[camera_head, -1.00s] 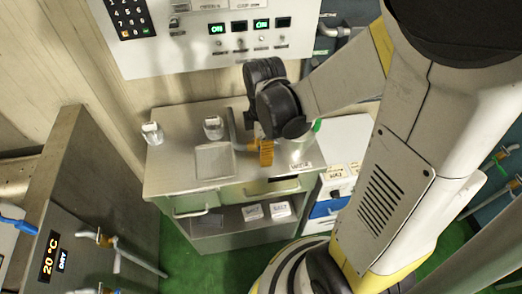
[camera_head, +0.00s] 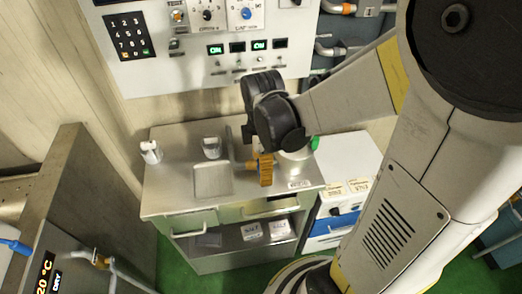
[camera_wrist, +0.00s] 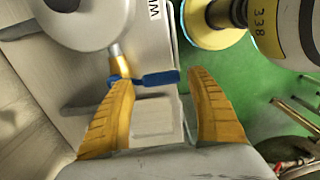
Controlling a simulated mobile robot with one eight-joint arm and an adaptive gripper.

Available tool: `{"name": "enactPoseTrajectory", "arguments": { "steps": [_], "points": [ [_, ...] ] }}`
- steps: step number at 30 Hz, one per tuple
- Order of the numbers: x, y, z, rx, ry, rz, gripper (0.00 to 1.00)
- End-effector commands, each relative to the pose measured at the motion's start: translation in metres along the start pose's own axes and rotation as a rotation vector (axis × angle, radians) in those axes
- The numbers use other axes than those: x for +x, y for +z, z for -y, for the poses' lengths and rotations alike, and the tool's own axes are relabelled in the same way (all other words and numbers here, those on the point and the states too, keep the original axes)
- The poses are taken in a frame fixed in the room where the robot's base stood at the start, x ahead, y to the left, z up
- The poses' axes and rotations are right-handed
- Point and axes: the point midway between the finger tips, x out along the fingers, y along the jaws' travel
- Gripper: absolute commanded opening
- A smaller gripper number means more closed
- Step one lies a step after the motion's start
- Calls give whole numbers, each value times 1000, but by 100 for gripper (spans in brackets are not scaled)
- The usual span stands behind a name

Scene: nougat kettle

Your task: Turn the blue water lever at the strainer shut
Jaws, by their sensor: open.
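The blue lever (camera_wrist: 158,77) shows in the wrist view, lying crosswise at the end of a short brass-coloured pipe (camera_wrist: 120,62). The pipe comes from a round grey vessel (camera_wrist: 85,20), probably the strainer. My gripper (camera_wrist: 156,86) is open, with its yellow fingers on either side of the lever's blue bar. The left fingertip overlaps the bar's left end; I cannot tell whether they touch. The right fingertip is just beyond its right end. In the head view, my gripper (camera_head: 264,170) is over the counter and the lever is hidden.
The metal counter (camera_head: 160,200) holds a shallow tray (camera_head: 212,180) and small containers, including a metal cup (camera_head: 211,147). A control panel (camera_head: 190,70) is on the wall behind. A grey cabinet (camera_head: 60,190) stands at left.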

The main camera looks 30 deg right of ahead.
Motion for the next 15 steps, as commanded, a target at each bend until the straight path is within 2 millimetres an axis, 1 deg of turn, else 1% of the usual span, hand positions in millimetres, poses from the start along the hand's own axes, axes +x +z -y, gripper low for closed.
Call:
{"name": "enactPoseTrajectory", "arguments": {
  "steps": [9, 12, 15],
  "points": [
    [-66, 0, 1, 0, 0, 0, 66],
    [-83, 0, 1, 0, 0, 0, 66],
    [-94, 0, 1, 0, 0, 0, 66]
  ]
}}
